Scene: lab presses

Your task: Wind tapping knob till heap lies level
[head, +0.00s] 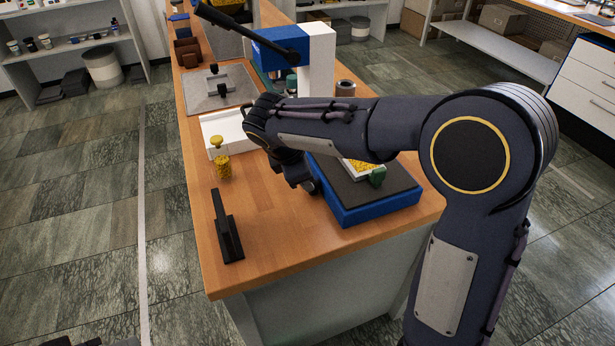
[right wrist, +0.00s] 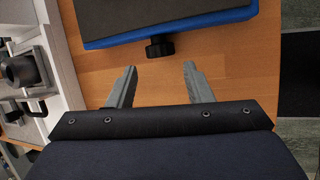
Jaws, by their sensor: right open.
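The blue tapping base (head: 352,212) with a dark grey top stands near the bench's right edge. A tray of yellow grains (head: 366,167), the heap, is on it, partly hidden behind my right arm; I cannot tell how level it lies. A green block (head: 377,177) is at the tray's front. In the right wrist view the black knob (right wrist: 160,47) sticks out from the side of the blue base (right wrist: 190,32). My right gripper (right wrist: 160,70) is open and empty, its fingertips just short of the knob, which lies between their lines.
A white tray (head: 213,125) and a blue and white press (head: 318,55) are behind.

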